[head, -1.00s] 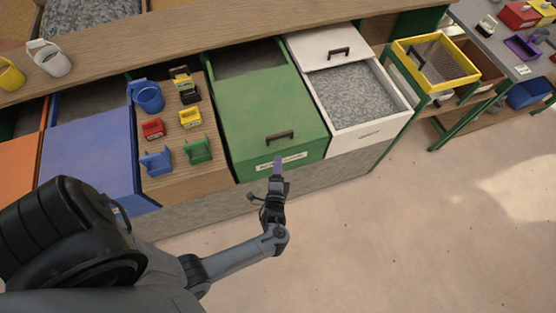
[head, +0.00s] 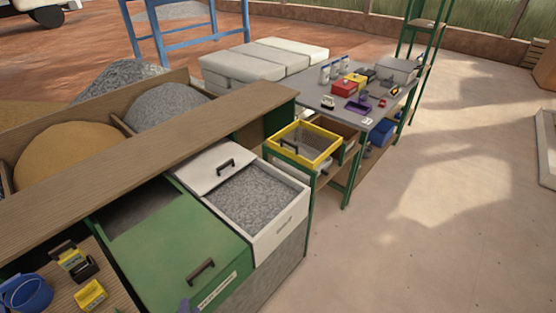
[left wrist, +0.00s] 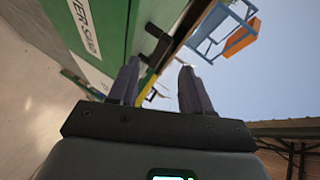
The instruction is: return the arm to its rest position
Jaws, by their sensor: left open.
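My left gripper (left wrist: 160,88) is open, with its two purple-grey fingers spread and nothing between them. In the head view only a fingertip (head: 185,305) shows at the bottom edge, by the front of the green bin (head: 165,240); the rest of the arm is out of frame. In the left wrist view the green bin front with its white label (left wrist: 85,28) is close by on the left. A dark handle (left wrist: 157,44) shows just beyond the fingers; whether they touch it I cannot tell. My right gripper is in neither view.
A white bin (head: 298,208) of grey gravel stands right of the green one. Beyond are a yellow-rimmed tray (head: 273,146) and a grey worktable (head: 335,120) with tools. A blue cup (head: 25,293) and small yellow items sit at lower left.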

